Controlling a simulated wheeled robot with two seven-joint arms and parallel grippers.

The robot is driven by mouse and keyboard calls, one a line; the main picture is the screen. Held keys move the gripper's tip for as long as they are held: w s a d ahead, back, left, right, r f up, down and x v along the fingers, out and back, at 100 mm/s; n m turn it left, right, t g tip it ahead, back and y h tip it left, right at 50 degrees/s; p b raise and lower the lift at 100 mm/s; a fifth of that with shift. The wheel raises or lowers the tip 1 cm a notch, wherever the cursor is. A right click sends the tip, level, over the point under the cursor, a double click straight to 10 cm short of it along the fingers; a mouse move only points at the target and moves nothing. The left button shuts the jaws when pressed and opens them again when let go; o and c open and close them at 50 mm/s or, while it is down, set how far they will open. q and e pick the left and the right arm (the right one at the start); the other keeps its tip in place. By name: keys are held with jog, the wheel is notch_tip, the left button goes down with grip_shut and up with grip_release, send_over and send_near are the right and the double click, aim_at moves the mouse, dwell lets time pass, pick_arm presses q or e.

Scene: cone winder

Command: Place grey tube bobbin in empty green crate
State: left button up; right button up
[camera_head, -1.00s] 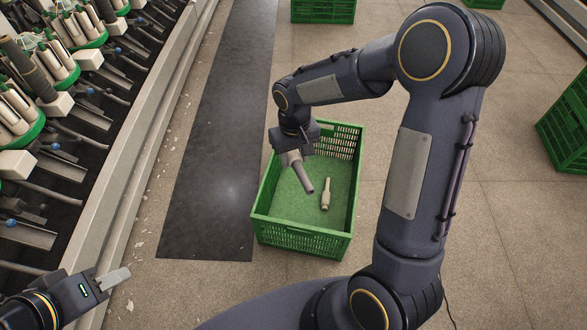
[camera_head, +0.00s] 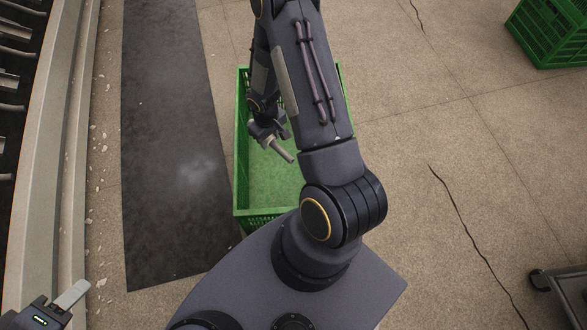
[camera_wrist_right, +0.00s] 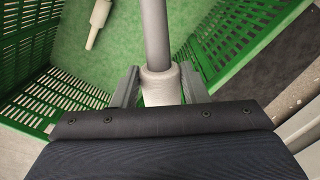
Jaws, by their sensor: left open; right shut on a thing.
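The grey tube bobbin (camera_head: 281,150) is held in my right gripper (camera_head: 268,134), tilted down over the inside of the green crate (camera_head: 241,160). In the right wrist view the jaws (camera_wrist_right: 158,88) are shut around its wider pale end, and its grey tube (camera_wrist_right: 155,35) points away over the green floor. The crate wall (camera_wrist_right: 28,45) shows there too. A cream bobbin (camera_wrist_right: 98,22) lies on the crate floor, apart from the held one; my right arm hides it in the head view. My left gripper (camera_head: 74,293) is open and empty at the lower left.
A dark mat (camera_head: 165,150) lies left of the crate, with the winding machine's edge (camera_head: 50,150) beyond. Another green crate (camera_head: 550,35) stands at the upper right. A dark wheeled corner (camera_head: 560,285) shows at the lower right. The floor between is clear.

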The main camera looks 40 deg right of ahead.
jog(key=s+d+f+b, duration=0.2)
jog(key=s+f+b, duration=0.25)
jog(key=f, duration=0.65)
jog(key=s+d+f+b, duration=0.2)
jog(key=s+f+b, duration=0.25)
jog(key=f, duration=0.55)
jog(key=b, duration=0.8)
send_over(280, 167)
jog(key=f, duration=1)
jog(key=shift+s+a, duration=0.15)
jog(key=shift+s, duration=0.05)
notch_tip(280, 167, down, 4)
jog(key=shift+w+r+b, duration=0.15)
jog(key=shift+r+b, duration=0.05)
jog(key=shift+b, duration=0.5)
pick_arm(q)
notch_tip(280, 167, down, 21)
pick_arm(e)
jog(key=shift+r, duration=0.1)
jog(key=o, duration=1)
